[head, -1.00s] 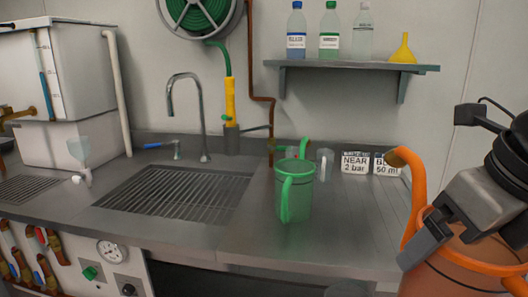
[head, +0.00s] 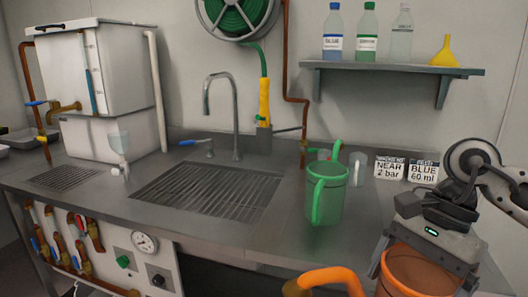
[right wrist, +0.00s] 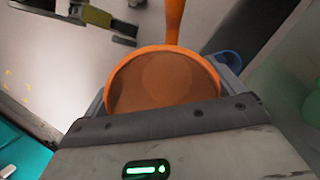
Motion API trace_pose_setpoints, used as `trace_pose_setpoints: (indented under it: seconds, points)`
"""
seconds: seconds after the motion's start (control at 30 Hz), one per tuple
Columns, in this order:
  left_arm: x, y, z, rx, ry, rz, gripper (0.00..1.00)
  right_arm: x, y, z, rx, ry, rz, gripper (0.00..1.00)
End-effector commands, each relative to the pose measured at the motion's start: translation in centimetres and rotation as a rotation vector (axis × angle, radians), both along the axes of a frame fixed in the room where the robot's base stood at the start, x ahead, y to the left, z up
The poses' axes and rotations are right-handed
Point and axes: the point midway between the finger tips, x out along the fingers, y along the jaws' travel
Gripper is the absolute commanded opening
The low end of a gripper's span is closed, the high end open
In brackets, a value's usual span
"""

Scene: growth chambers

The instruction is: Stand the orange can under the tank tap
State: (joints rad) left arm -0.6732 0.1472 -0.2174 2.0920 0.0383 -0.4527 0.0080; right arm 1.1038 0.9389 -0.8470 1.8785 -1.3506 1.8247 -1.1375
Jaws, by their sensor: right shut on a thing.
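My right gripper (head: 425,262) is shut on the orange can (head: 418,278) near its rim, at the lower right of the head view. In the right wrist view the can's round mouth (right wrist: 163,85) lies between the grey fingers, and its inside looks empty. The can's orange spout (head: 328,279) reaches left at the bottom of the head view. The can's base is hidden. The white tank (head: 120,75) stands at the far left of the counter, with a brass tap (head: 62,106) with a blue lever on its left side. The can is far from the tap. My left gripper is not seen.
A green can (head: 328,195) stands on the counter between the orange can and the sink grating (head: 205,190). A swan-neck faucet (head: 236,115) rises behind the sink. Signs (head: 424,171) stand at right.

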Motion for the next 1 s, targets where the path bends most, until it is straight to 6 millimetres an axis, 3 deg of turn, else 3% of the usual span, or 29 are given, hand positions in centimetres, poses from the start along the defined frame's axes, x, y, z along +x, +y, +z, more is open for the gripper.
trace_pose_setpoints:
  seconds: [0.2,0.4,0.6,1.0]
  points:
    - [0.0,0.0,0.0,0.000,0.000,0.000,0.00,0.6,1.4,-4.4,0.000,0.002,0.556,0.64]
    - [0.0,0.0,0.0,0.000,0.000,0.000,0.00,0.7,2.0,-7.5,0.000,0.000,0.918,0.64]
    - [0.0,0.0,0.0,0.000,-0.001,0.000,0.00,0.7,2.2,-8.7,-0.001,-0.005,1.066,0.64]
    - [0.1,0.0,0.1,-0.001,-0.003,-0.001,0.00,0.7,2.1,-8.8,0.000,-0.007,1.072,0.64]
